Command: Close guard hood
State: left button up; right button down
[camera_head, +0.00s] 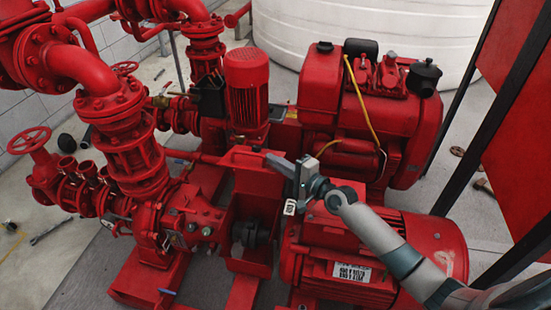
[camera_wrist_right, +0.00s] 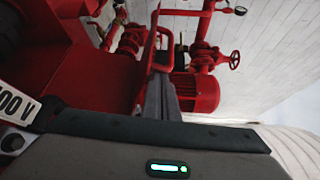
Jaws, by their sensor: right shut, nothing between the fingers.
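The guard hood (camera_head: 257,160) is a red sheet-metal cover standing raised above its open red guard box. A dark shaft coupling (camera_head: 250,234) is exposed inside the box. My right gripper (camera_head: 270,158) is shut and empty, its fingers pointing left at the right side of the raised hood's upper edge. Whether it touches the hood, I cannot tell. The wrist view shows the shut dark fingers (camera_wrist_right: 157,95) close to red metalwork. My left gripper is not in view.
A red electric motor (camera_head: 360,262) lies below my right arm. A red diesel engine (camera_head: 385,110) stands behind, and a vertical red motor (camera_head: 247,90) stands behind the hood. Red pipes and valves (camera_head: 120,130) fill the left. A dark-framed red panel (camera_head: 520,130) bounds the right.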

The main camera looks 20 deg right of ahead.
aim_at(272, 172)
jog(key=s+a, duration=0.1)
jog(key=s+a+f, duration=0.1)
jog(key=shift+s+n, duration=0.3)
jog(key=shift+s, duration=0.05)
jog(key=shift+s+a+f+p, duration=0.35)
jog(key=shift+s+a, duration=0.15)
jog(key=shift+s, duration=0.3)
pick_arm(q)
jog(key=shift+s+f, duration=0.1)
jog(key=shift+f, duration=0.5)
pick_arm(e)
jog(key=shift+r, duration=0.15)
